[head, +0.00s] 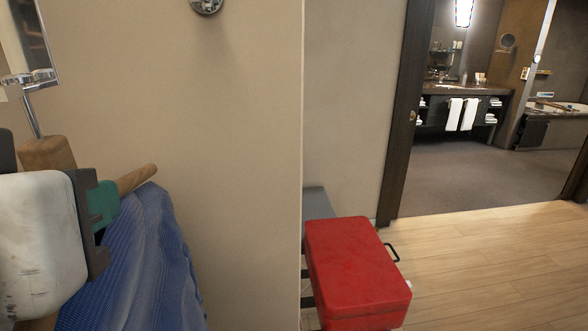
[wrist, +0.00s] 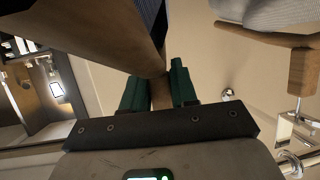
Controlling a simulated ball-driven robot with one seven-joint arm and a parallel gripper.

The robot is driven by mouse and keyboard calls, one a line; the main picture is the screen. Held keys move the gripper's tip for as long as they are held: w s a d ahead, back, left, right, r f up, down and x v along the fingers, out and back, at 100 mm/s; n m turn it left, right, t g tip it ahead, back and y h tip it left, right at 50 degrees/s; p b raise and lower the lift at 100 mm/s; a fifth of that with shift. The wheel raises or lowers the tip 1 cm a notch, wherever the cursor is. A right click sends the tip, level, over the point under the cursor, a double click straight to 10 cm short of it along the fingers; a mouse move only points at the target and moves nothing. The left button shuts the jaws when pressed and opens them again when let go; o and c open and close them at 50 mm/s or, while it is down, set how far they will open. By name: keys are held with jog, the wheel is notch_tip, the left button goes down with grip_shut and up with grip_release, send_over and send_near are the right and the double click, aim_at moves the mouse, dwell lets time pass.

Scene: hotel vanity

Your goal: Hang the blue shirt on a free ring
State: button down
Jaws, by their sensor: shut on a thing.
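My gripper (head: 101,203) is at the left of the head view, its green fingers shut on a wooden hanger (head: 138,178). The blue shirt (head: 150,255) hangs from this hanger, below and beside my gripper. In the wrist view my gripper (wrist: 160,88) has the hanger's wood (wrist: 115,45) between its fingers, and a strip of the blue shirt (wrist: 152,14) shows at the top. The held hanger's hook is hidden. A chrome ring (wrist: 289,127) at the right of the wrist view carries another wooden hanger (wrist: 301,70) with a pale grey garment (wrist: 270,14).
A round chrome wall fitting (head: 206,4) is cut off at the top of the head view. Chrome metalwork (head: 38,78) stands at the upper left. A red case (head: 358,270) sits low beside the wall edge. A doorway at the right opens onto a bathroom; the wood floor there is clear.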

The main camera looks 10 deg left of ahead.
jog(key=c, duration=0.8)
grip_release()
